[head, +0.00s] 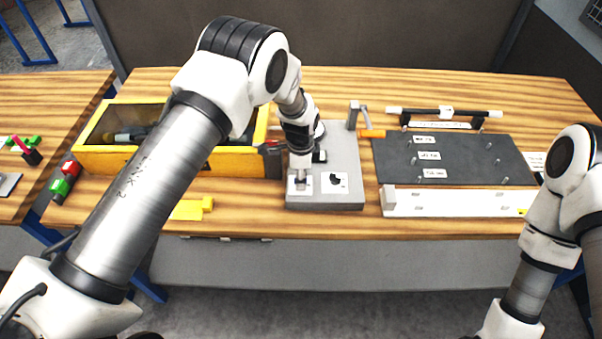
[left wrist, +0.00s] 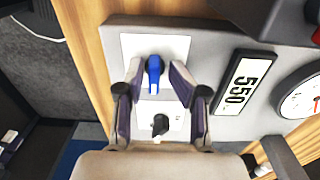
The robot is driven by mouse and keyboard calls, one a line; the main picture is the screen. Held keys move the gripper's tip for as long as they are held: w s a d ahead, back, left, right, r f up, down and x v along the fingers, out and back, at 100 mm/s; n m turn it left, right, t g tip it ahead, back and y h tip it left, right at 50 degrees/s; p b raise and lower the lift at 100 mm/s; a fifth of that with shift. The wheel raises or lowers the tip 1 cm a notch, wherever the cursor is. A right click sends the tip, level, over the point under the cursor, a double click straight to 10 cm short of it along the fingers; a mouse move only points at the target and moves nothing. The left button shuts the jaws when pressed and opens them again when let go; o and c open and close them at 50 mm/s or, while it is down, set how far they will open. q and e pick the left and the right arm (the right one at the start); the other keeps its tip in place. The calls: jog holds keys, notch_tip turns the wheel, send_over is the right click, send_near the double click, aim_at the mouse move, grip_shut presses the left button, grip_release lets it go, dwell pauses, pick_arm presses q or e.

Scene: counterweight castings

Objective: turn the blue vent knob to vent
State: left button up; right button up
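The blue vent knob (left wrist: 154,72) sits on a white plate (left wrist: 128,45) on the grey panel, its narrow grip pointing down the picture in the left wrist view. My left gripper (left wrist: 154,66) is open, with one finger on each side of the knob; gaps show between fingers and knob. In the head view my left gripper (head: 300,176) points down over the left white plate and hides the knob. A black knob (left wrist: 160,124) on a second white plate also shows in the head view (head: 338,179). My right gripper is out of view.
The grey panel (head: 342,140) also carries a "550" label (left wrist: 238,83) and a gauge (left wrist: 304,100). Left of it stands a yellow box (head: 165,163). Right of it is a dark board (head: 440,160) with pegs and labels.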

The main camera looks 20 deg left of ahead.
pick_arm(q)
jog(key=shift+s+d+r, duration=0.1)
jog(key=shift+s+r, duration=0.1)
jog(key=shift+r, duration=0.05)
jog(key=c, duration=0.6)
jog(key=shift+s+r, duration=0.15)
jog(key=shift+s, duration=0.05)
grip_shut()
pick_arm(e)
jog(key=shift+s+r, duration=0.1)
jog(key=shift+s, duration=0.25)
